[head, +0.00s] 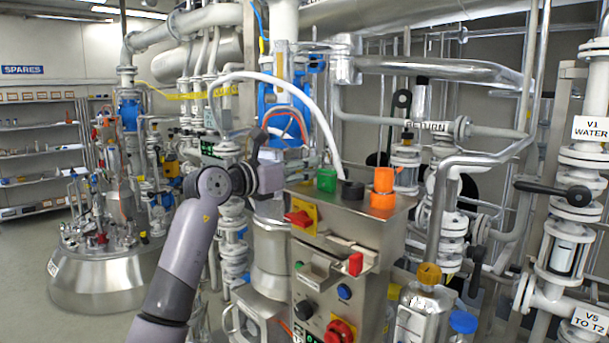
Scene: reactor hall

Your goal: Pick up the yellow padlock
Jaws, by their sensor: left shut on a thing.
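My left gripper (268,177) is at the upper left edge of the steel control box (335,212), beside the green block on its top. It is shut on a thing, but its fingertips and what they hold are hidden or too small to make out. I cannot pick out a yellow padlock with certainty in the head view. My right gripper is not in view.
A green block (327,180), a black piece (352,191) and an orange piece (382,188) stand on the box top. A white hose (322,105) arches over it. Pipes and valves crowd the right. A steel vessel (105,280) and shelves (40,150) are left.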

